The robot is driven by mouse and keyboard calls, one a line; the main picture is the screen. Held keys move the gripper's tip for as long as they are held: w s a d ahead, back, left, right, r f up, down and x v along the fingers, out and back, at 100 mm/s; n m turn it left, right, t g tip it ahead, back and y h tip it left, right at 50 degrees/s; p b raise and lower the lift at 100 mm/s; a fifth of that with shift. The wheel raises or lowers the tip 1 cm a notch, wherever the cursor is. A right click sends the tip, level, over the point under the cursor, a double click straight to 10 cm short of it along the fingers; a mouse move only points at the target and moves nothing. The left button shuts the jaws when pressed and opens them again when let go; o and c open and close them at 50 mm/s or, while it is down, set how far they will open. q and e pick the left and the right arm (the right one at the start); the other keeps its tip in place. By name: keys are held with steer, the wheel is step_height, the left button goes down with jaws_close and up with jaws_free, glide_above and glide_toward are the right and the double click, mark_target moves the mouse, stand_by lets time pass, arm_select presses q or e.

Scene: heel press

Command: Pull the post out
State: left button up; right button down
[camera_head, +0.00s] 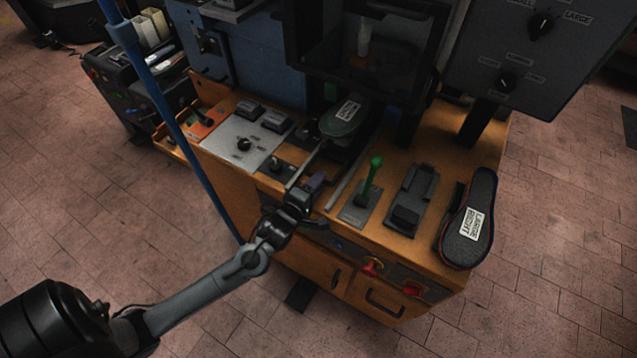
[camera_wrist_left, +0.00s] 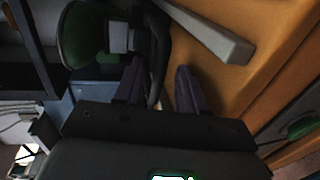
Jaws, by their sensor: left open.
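A dark shoe form with a green rim and a white label (camera_head: 343,120) sits in the press, its toe pointing toward the front. The dark post under it (camera_head: 345,148) is mostly hidden by the form. In the left wrist view the green rounded form (camera_wrist_left: 82,35) shows at upper left, with a grey block (camera_wrist_left: 118,38) beside it that seems to be part of the post mount. My left gripper (camera_head: 312,182) is at the front edge of the bench, in front of the form. Its purple fingers (camera_wrist_left: 158,85) are apart, with a dark strip between and beyond them; contact cannot be told.
A green-knobbed lever (camera_head: 370,180) and a black holder (camera_head: 412,198) stand to the right of the gripper. A labelled shoe sole (camera_head: 468,220) lies at the right edge. A control panel (camera_head: 250,138) is to the left. A pale rail (camera_wrist_left: 210,28) runs close by the fingers.

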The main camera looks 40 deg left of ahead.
arm_select(q)
steer(key=shift+w+a+f, duration=0.1)
steer(key=shift+w, duration=0.4)
jaws_close()
